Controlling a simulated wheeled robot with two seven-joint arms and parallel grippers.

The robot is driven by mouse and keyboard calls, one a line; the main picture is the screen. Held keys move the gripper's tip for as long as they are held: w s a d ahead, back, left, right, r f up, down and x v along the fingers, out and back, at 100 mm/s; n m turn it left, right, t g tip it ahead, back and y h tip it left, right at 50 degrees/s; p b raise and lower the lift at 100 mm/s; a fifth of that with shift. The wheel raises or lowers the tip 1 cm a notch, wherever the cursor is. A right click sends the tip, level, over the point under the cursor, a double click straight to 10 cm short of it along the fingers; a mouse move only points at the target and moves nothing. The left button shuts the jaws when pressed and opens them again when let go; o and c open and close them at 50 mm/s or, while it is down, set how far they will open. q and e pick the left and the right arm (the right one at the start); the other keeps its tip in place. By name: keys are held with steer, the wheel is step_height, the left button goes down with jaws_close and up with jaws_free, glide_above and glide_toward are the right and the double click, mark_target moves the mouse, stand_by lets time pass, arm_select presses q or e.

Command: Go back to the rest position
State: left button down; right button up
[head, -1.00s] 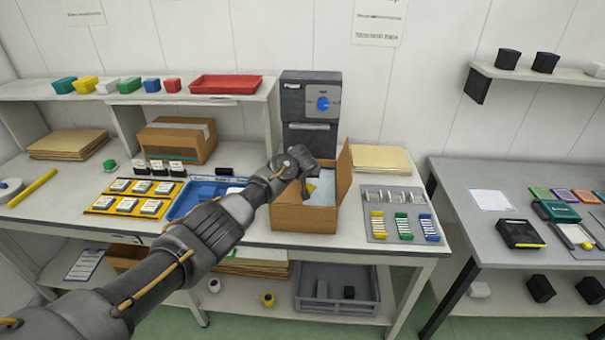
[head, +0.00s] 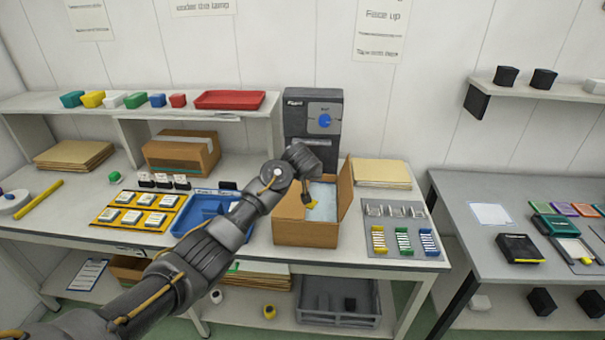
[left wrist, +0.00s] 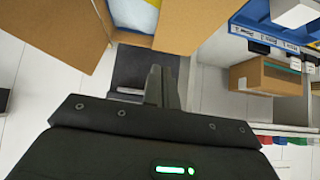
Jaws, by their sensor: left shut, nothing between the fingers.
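My left arm comes in from the left in the head view. My left gripper (head: 307,195) points down over the open cardboard box (head: 300,234) on the bench. Its fingers are shut with nothing between them. In the left wrist view the shut fingers (left wrist: 162,88) show beside the box's cardboard wall (left wrist: 60,28). A pale blue and white lining and something yellow (left wrist: 174,3) lie inside the box; the arm hides part of the interior. My right gripper is in neither view.
A grey tray with coloured strips (head: 380,212) lies to the right. Free air lies above the bench's front.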

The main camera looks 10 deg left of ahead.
arm_select(q)
steer(key=shift+b+v, duration=0.4)
steer(key=shift+v, duration=1.65)
